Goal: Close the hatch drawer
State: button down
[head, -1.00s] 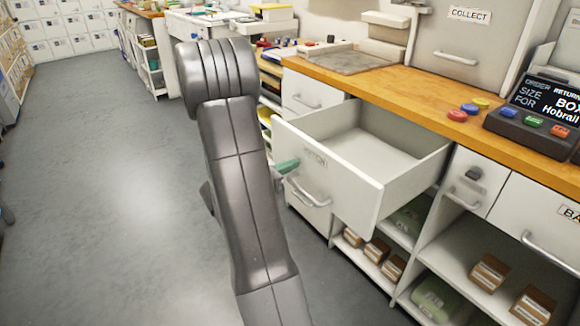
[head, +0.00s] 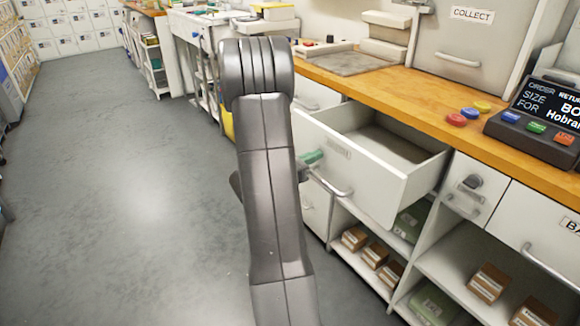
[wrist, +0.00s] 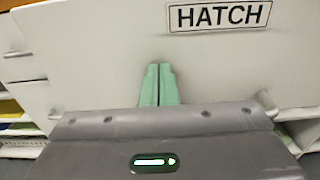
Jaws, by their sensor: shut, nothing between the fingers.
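The hatch drawer (head: 365,170) is pulled partly out of the counter in the head view, and its inside looks empty. Its front, labelled HATCH, fills much of the wrist view (wrist: 95,60). A bar handle (head: 330,187) is on its front. My gripper (head: 311,158) is at the drawer front in the head view, by the handle's left end. In the wrist view its green fingers (wrist: 159,85) are together, empty, and point at the drawer front below and left of the label. They look close against the front; exact contact cannot be told.
The wooden countertop (head: 400,97) runs above the drawer, with coloured buttons (head: 457,119) and an order terminal (head: 540,115) at right. Open shelves with cardboard boxes (head: 488,283) are below. The grey floor (head: 120,200) to the left is clear.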

jog(key=b+x, duration=0.2)
jog(key=x, duration=1.8)
jog(key=shift+w+d+f, duration=0.1)
jog(key=shift+w+d, duration=0.1)
jog(key=shift+d, duration=0.15)
jog(key=shift+w+r, duration=0.1)
jog(key=shift+r, duration=0.15)
jog(key=shift+d+r, duration=0.1)
